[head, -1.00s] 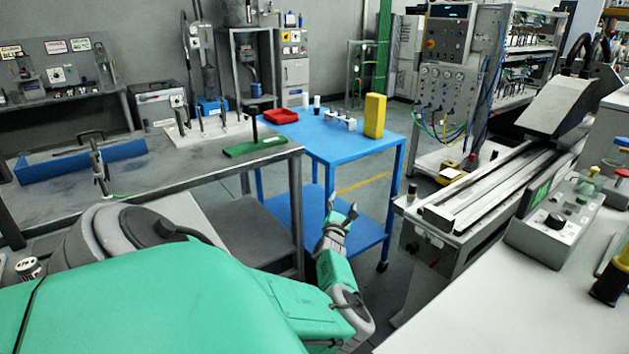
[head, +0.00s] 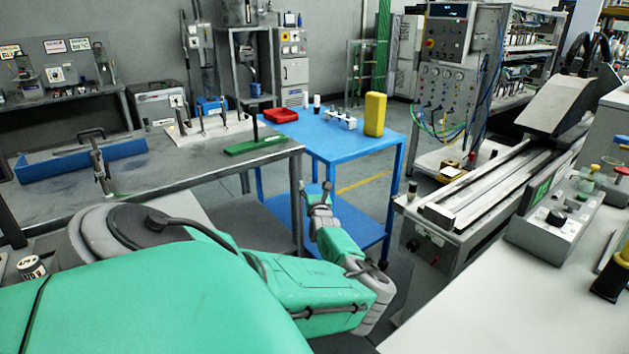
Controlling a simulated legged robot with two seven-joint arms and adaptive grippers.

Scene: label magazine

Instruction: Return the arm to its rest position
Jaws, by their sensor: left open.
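My left arm, green and grey, comes in from the lower left of the head view. Its left gripper (head: 317,193) is in front of the blue table, over the gap between the grey bench and the machine on the right. The gripper is small in view, with its fingers pointing up and away. It is open and I see nothing between the fingers. It appears apart from the table and the bench. My right gripper is not in the picture.
A grey bench (head: 70,195) stands left, carrying a blue tray (head: 115,151) and a green-based stand (head: 255,145). The blue table (head: 340,140) behind holds a yellow block (head: 375,114) and a red tray (head: 281,116). A long rail machine (head: 480,190) and a white worktop (head: 500,300) stand right.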

